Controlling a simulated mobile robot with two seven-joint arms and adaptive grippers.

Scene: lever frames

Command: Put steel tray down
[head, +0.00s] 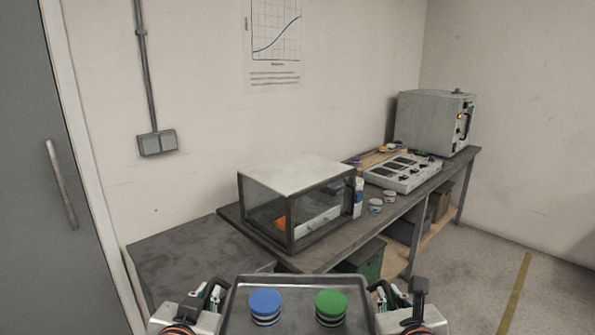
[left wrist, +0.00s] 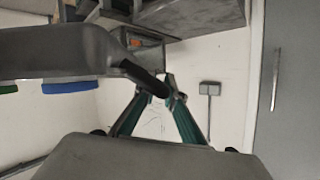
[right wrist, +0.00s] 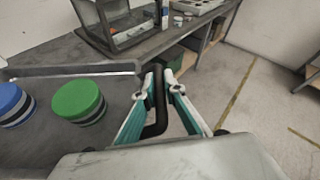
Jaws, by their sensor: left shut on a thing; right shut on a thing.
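The steel tray (head: 298,284) is held level at the bottom middle of the head view. It carries a blue-topped round stack (head: 266,306) and a green-topped round stack (head: 331,307), side by side and upright. My left gripper (head: 218,291) is at the tray's left side, shut on its dark handle, which shows in the left wrist view (left wrist: 143,77). My right gripper (head: 380,291) is at the tray's right side, shut on the other dark handle, clear in the right wrist view (right wrist: 159,105). The tray's near edge is cut off in the head view.
A low dark tabletop (head: 185,262) with bare surface lies ahead on the left. A longer bench (head: 310,262) holds a glass-sided case (head: 296,205), small jars (head: 376,206), a switch panel (head: 403,174) and a grey oven (head: 432,122). A grey door (head: 60,170) stands left. Open floor (head: 470,270) lies right.

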